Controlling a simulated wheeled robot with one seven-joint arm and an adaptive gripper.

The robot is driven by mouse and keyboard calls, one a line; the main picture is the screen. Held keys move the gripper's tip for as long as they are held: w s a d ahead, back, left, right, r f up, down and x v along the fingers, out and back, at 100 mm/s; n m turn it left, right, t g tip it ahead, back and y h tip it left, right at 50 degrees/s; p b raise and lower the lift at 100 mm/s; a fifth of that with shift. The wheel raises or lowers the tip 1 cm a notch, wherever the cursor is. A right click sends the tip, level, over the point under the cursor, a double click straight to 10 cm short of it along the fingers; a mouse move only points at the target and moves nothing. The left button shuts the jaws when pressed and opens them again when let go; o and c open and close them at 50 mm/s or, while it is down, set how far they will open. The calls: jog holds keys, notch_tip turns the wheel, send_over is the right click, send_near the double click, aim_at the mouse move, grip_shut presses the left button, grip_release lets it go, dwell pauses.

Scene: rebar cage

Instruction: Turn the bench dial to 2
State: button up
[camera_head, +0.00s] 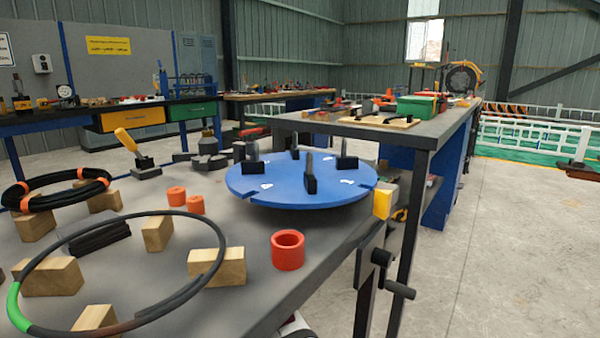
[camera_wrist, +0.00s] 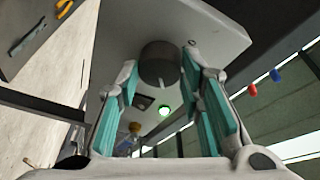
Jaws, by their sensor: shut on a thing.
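The bench dial (camera_wrist: 159,55) is a dark round knob on a pale grey panel (camera_wrist: 215,35), seen in the wrist view. A short light mark shows on its face near its lower edge. I cannot read any numbers around it. My gripper (camera_wrist: 161,66) has teal-padded fingers, one on each side of the knob, and is shut on it. A lit green lamp (camera_wrist: 165,110) and a small dark fitting (camera_wrist: 143,102) sit on the panel below the knob. The head view does not clearly show the dial or my gripper.
In the head view, a grey bench (camera_head: 235,220) carries a blue round plate (camera_head: 265,188), wooden blocks (camera_head: 217,265), orange rings (camera_head: 288,262) and a large hoop (camera_head: 75,237). A black crank handle (camera_head: 399,289) sticks out at its right side. Floor is free on the right.

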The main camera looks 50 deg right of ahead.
jog(key=o, duration=1.2)
jog(key=shift+c, duration=0.2)
